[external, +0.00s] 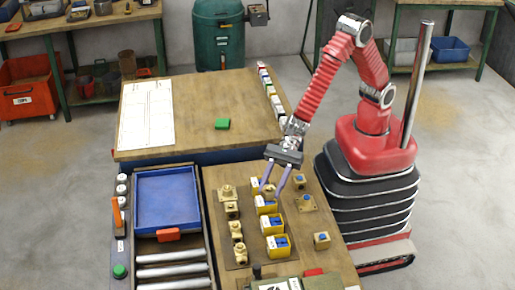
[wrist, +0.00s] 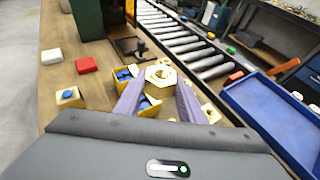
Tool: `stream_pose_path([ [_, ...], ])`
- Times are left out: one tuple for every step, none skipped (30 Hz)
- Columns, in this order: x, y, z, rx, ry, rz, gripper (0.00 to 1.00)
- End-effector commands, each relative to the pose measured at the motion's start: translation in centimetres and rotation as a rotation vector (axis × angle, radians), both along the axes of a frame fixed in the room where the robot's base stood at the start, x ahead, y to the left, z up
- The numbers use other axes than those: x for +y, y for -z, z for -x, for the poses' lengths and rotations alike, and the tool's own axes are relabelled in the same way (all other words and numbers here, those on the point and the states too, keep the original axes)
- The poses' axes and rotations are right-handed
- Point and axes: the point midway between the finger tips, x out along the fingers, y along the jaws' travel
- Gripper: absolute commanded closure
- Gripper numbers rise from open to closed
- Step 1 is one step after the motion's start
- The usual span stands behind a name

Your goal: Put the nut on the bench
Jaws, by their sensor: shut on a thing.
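A brass hex nut (wrist: 160,74) is held between the purple fingertips of my gripper (wrist: 158,98) in the wrist view. In the external view the nut (external: 267,189) shows small between the fingers of my gripper (external: 274,182), which point down over the row of yellow bins. My gripper is shut on the nut; its height above the bins is hard to tell. The wooden bench (external: 190,95) has a wide bare top behind the gripper. A lower wooden worktop (external: 325,225) lies under the gripper; the wrist view shows it too (wrist: 60,125).
Yellow bins with blue parts (external: 277,243) and several brass fittings (external: 237,250) crowd the lower worktop. A blue tray (external: 168,200) sits by rollers (external: 172,271) at left.

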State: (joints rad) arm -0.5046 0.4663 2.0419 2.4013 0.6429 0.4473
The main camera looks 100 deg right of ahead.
Motion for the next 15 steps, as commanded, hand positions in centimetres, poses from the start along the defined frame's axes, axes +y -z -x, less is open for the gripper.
stream_pose_path([
  [1.5,0.1,1.6,-0.001,-0.029,-0.002,0.99],
  [2.1,0.3,2.5,-0.001,-0.043,-0.001,0.99],
  [3.0,0.5,3.7,0.0,-0.061,-0.001,0.99],
  [3.7,0.6,4.6,-0.001,-0.076,-0.002,0.99],
  [4.3,0.7,5.5,-0.001,-0.09,-0.002,0.99],
  [5.0,1.0,6.7,-0.001,-0.108,-0.001,0.99],
  [5.5,1.1,7.5,-0.001,-0.12,-0.001,0.99],
  [6.0,1.3,8.3,0.0,-0.132,-0.001,0.99],
  [6.5,1.5,9.4,-0.001,-0.147,-0.001,0.99],
  [6.9,1.6,10.2,0.0,-0.158,-0.001,0.99],
  [7.2,1.7,10.9,-0.001,-0.168,-0.002,0.99],
  [7.6,2.0,11.8,0.0,-0.179,-0.001,0.99],
  [7.8,2.1,12.5,0.0,-0.188,0.0,0.99],
  [8.0,2.3,13.1,0.0,-0.196,0.0,0.99],
  [8.1,2.6,13.9,0.0,-0.204,0.0,0.99],
])
